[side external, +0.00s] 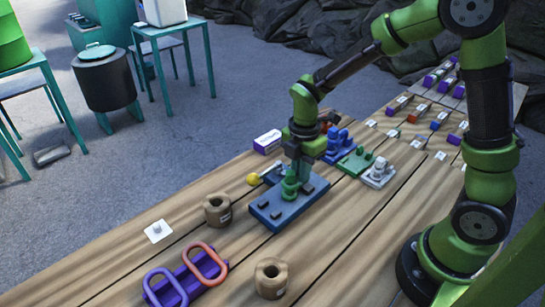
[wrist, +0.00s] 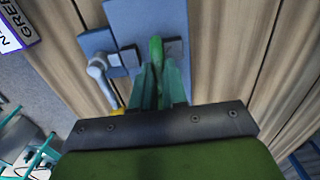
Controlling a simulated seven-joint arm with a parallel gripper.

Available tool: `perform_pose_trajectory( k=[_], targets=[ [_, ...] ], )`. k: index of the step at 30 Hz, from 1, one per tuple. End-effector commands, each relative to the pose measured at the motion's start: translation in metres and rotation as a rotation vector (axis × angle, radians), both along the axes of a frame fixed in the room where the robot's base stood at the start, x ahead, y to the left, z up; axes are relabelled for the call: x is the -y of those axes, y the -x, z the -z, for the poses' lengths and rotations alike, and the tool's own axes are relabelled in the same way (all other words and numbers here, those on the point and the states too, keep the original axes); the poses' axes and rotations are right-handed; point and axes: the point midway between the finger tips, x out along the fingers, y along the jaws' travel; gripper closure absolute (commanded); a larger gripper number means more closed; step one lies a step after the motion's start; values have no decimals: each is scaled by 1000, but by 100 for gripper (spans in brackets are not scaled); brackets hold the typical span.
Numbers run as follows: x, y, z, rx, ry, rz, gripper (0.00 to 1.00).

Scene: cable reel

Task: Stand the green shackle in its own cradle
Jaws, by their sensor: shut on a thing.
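The green shackle (side external: 290,189) is at the blue board (side external: 262,213) with dark raised blocks. My gripper (side external: 293,172) points down over it, its fingers shut on the shackle. In the wrist view the shackle (wrist: 155,50) shows as a green bar between my fingers (wrist: 158,78), above the grey-blue board (wrist: 122,18). Whether it touches the board I cannot tell. A green base with green posts (side external: 356,162), apparently the green cradle, lies to the right of my gripper, between a blue base with a blue piece (side external: 338,145) and a pale base with a white-grey piece (side external: 378,173).
A lever with a yellow knob (side external: 253,179) stands close to the board's left. A white and purple box (side external: 267,142) is behind. Two brown spools (side external: 217,209) (side external: 271,278) and a purple rack with oval rings (side external: 185,277) are in front. Small labelled blocks fill the far right.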

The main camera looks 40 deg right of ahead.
Motion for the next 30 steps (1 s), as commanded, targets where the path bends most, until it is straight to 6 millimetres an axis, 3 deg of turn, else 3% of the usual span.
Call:
perform_pose_trajectory(
  k=[16, 30],
  targets=[
    [0, -1, -43, 4, -1, 1, 100],
    [0, 0, -48, 2, 0, 0, 100]
  ],
)
